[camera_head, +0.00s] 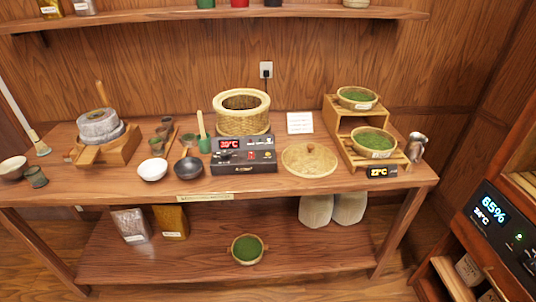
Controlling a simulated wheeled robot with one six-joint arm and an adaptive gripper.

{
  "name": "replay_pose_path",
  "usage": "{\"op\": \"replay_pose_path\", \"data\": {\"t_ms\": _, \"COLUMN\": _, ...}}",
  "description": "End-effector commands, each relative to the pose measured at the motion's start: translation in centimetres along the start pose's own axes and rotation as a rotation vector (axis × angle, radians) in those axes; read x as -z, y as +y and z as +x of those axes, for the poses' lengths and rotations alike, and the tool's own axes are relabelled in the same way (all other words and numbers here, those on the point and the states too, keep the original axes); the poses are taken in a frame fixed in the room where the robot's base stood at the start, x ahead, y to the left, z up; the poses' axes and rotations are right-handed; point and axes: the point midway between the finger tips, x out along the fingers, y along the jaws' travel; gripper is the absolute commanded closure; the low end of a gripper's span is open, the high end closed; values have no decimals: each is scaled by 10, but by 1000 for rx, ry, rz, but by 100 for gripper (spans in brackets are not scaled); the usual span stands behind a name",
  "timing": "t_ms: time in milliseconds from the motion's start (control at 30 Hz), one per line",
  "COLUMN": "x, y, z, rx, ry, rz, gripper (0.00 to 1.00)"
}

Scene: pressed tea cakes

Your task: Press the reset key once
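No key can be read as a reset key at this size. A dark control unit (243,168) stands on the table under a woven steamer (243,122). Its front has a red-lit display (228,143), a knob, a small red mark and small controls too small to read. At the right edge, a cabinet's dark control panel (500,232) shows a blue-white readout (490,207) with 65% on it, a green light (519,237) and small controls below, partly cut off by the frame. My gripper is not in view.
The wooden table (310,190) also holds a stone mill (100,127), a white bowl (153,170), a dark pan (188,168), a woven lid (309,159) and a stepped rack (343,130) with green-filled baskets. A small thermometer display (382,172) sits before the rack.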

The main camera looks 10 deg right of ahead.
Motion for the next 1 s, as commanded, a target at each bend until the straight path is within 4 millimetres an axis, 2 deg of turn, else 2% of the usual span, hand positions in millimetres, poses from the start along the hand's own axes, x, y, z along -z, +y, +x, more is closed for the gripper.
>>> {"op": "replay_pose_path", "data": {"t_ms": 33, "x": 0, "y": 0, "z": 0, "rx": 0, "ry": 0, "rz": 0, "gripper": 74}}
{"op": "replay_pose_path", "data": {"t_ms": 133, "x": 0, "y": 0, "z": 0, "rx": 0, "ry": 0, "rz": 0, "gripper": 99}}
{"op": "replay_pose_path", "data": {"t_ms": 167, "x": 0, "y": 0, "z": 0, "rx": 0, "ry": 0, "rz": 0, "gripper": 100}}
{"op": "replay_pose_path", "data": {"t_ms": 1000, "x": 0, "y": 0, "z": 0, "rx": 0, "ry": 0, "rz": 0, "gripper": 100}}
